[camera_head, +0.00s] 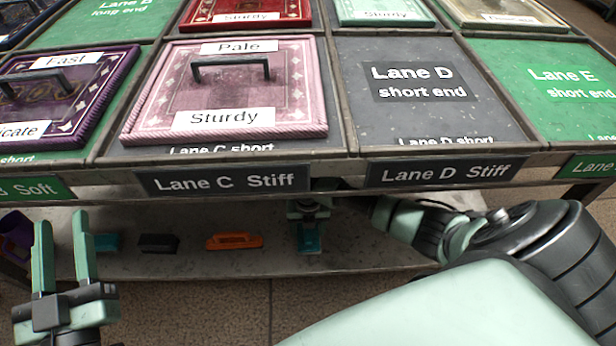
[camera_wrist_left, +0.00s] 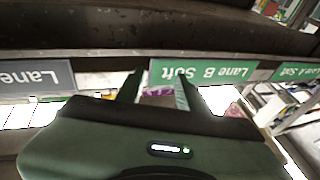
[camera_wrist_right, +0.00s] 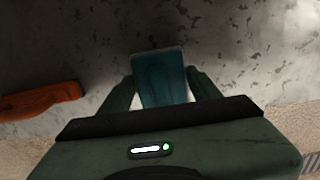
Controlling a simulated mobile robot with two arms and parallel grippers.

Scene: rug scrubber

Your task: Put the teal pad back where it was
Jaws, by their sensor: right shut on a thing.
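The teal pad (camera_head: 308,240) is at the lower shelf under the table edge, right of an orange brush. My right gripper (camera_head: 308,212) is shut on it, reaching in from the right. In the right wrist view the pad (camera_wrist_right: 162,78) sits between the two fingers over the grey shelf; whether it touches the shelf I cannot tell. Another teal item (camera_head: 106,243) lies on the shelf at the left, partly behind my left gripper (camera_head: 61,222). My left gripper is open and empty, its fingers pointing up in front of the shelf's left end.
The lower shelf (camera_head: 350,250) also holds a black brush (camera_head: 158,243) and the orange brush (camera_head: 234,240). A purple container (camera_head: 16,238) stands at far left. Above, the table edge carries lane labels; a pink rug sample (camera_head: 290,110) lies in Lane C and Lane D short end is bare.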

